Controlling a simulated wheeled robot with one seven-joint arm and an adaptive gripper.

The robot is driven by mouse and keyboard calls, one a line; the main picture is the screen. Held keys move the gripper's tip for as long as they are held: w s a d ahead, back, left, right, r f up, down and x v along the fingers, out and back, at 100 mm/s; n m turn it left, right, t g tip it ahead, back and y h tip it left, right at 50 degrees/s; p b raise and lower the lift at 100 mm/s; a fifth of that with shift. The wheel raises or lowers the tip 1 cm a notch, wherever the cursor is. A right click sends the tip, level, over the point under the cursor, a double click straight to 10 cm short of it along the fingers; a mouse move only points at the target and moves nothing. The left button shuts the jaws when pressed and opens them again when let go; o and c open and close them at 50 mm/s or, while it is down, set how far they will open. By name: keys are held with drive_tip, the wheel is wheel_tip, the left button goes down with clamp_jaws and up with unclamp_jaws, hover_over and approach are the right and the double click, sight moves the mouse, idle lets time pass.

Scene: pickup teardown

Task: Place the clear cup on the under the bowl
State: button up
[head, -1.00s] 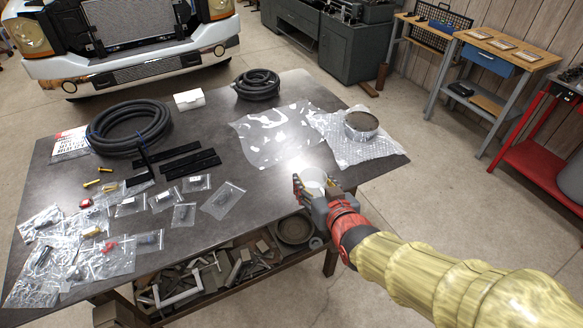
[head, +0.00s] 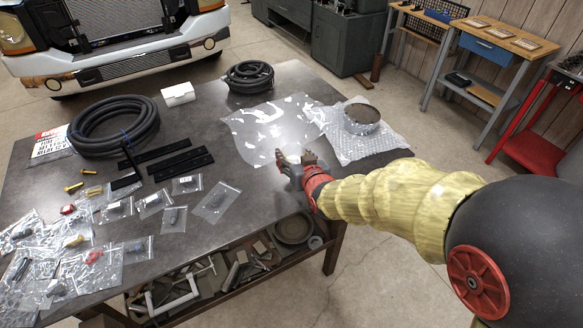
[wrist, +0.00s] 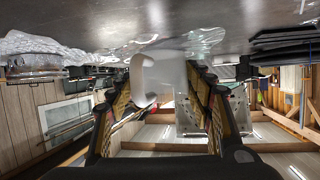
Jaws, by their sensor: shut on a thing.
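My gripper (head: 287,161) is over the near right part of the dark table, just short of the plastic sheet. It is shut on the clear cup (head: 293,158), which is mostly hidden by the fingers in the head view. In the wrist view, which is upside down, the pale translucent cup (wrist: 165,78) sits between the two fingers, close to the tabletop. A round, grey-brown bowl-like thing (head: 361,116) stands on bubble wrap to the right of and beyond my gripper. Another round, shallow dish (head: 293,228) lies on the shelf under the table.
The table (head: 235,150) holds a thin plastic sheet (head: 262,125), bubble wrap (head: 375,144), black hose coils (head: 113,125), a white box (head: 178,95) and several small bags at the left. Tools fill the lower shelf. Bare tabletop lies left of my gripper.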

sight(290, 155)
drive_tip(key=shift+w+a+f+b, duration=0.2)
drive_tip(key=shift+w+f, duration=0.25)
drive_tip(key=shift+f, duration=0.15)
drive_tip(key=shift+w+a+f+b, duration=0.15)
drive_tip(key=shift+w+f, duration=0.3)
drive_tip(key=shift+f, duration=0.1)
drive_tip(key=shift+f+b, duration=0.45)
drive_tip(key=shift+f, duration=1.05)
drive_tip(key=shift+f, duration=0.1)
drive_tip(key=o, duration=1.2)
drive_tip(key=shift+o, duration=0.2)
drive_tip(key=shift+s+d+r, duration=0.1)
drive_tip(key=shift+s+r, duration=0.1)
drive_tip(key=shift+r, duration=0.1)
drive_tip(key=p+v, duration=0.3)
drive_tip(key=v, duration=0.8)
drive_tip(key=shift+s+d, duration=0.1)
drive_tip(key=shift+s, duration=0.1)
